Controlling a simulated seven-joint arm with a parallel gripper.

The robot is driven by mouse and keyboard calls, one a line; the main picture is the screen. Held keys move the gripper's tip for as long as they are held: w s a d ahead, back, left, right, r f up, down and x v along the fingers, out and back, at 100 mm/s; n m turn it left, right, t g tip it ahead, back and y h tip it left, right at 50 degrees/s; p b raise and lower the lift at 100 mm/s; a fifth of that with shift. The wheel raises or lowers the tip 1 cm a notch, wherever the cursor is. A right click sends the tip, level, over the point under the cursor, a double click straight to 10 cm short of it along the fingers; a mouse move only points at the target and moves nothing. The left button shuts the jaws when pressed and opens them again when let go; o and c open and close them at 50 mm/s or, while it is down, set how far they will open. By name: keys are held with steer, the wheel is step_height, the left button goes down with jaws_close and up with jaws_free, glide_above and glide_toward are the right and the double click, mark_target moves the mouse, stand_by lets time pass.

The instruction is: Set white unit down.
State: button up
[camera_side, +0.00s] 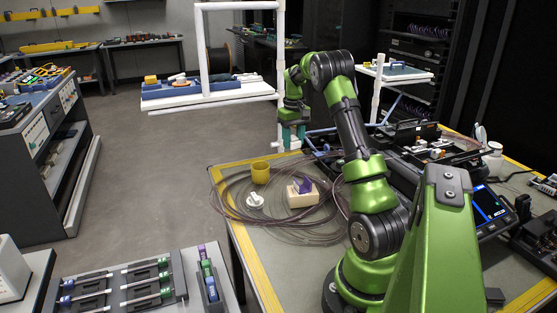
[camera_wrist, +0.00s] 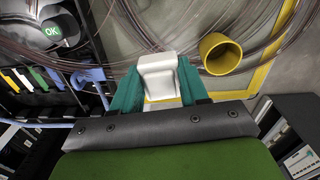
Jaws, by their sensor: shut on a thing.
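My gripper (camera_wrist: 157,88) has two teal fingers, one on each side of a white unit (camera_wrist: 157,66). The fingers are shut on the unit. It has a pale, rounded block shape in the wrist view. In the side view my gripper (camera_side: 293,133) points down beyond the far edge region of the yellow-edged table (camera_side: 243,254), and the unit is too small there to make out clearly. The unit appears raised above the table, but its exact height is hard to tell.
A yellow cup (camera_side: 260,172) stands among loose cable coils; it also shows right of the unit in the wrist view (camera_wrist: 220,54). A white knobbed piece (camera_side: 255,201) and a pale block with a purple part (camera_side: 302,194) lie nearby. A white-framed shelf (camera_side: 210,99) stands behind.

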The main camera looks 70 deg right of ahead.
steer(key=w+a+r+n, duration=0.1)
steer(key=w+a+n, duration=0.15)
steer(key=a, duration=0.55)
steer(key=n, duration=1.4)
glide_above(273, 234)
step_height(273, 234, down, 6)
steer(key=r, duration=0.1)
step_height(273, 234, down, 8)
steer(key=shift+f, duration=0.1)
steer(key=o, duration=0.6)
steer(key=shift+f, duration=0.15)
steer(key=o, duration=0.4)
steer(key=shift+o, duration=0.2)
